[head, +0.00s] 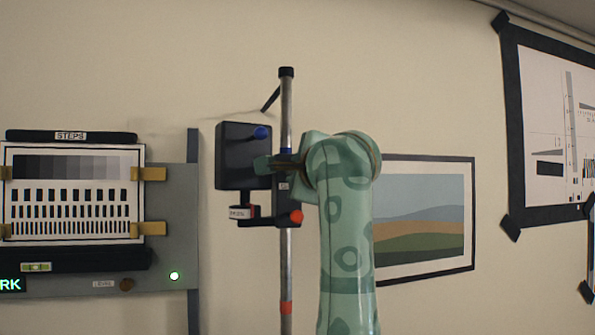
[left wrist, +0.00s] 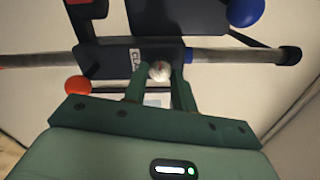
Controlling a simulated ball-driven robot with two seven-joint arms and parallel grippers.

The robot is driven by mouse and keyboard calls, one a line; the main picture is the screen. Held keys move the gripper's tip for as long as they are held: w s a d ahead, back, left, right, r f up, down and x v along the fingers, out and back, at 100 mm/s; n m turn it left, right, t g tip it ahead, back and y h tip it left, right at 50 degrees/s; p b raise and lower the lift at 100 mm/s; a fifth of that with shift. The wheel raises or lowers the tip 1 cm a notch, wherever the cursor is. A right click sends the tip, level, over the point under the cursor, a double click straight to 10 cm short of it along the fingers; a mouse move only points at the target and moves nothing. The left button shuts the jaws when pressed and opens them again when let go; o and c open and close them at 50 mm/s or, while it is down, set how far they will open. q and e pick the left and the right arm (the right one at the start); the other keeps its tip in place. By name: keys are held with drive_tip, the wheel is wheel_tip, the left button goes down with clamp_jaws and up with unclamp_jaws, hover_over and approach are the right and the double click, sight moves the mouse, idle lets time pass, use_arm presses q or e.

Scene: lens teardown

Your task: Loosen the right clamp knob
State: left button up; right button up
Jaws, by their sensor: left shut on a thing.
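A dark clamp (head: 284,190) sits on an upright metal pole (head: 286,110). It also shows in the left wrist view (left wrist: 110,55), with a partly hidden label. My left gripper (head: 275,163) reaches the clamp from the right in the head view. In the left wrist view my left gripper (left wrist: 157,78) is shut on a round white knob (left wrist: 159,70) with a red mark, on the clamp's near face. That knob cannot be made out in the head view. An orange knob (head: 296,216) is lower on the clamp. My right gripper is not in view.
A black box (head: 236,150) with a blue knob (head: 262,132) is beside the pole. A test chart (head: 72,190) hangs on a grey panel (head: 185,240) at left. A framed landscape (head: 425,225) and a large chart (head: 540,110) hang at right. Bare wall lies between them.

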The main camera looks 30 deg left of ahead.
use_arm(q)
drive_tip(key=o, duration=1)
drive_tip(key=shift+d, duration=0.1)
drive_tip(key=shift+s+d, duration=0.25)
drive_tip(key=b+v, duration=0.2)
drive_tip(key=v, duration=1.3)
drive_tip(key=shift+s+d+b, duration=0.15)
drive_tip(key=shift+s+b, duration=0.1)
drive_tip(key=shift+b, duration=0.15)
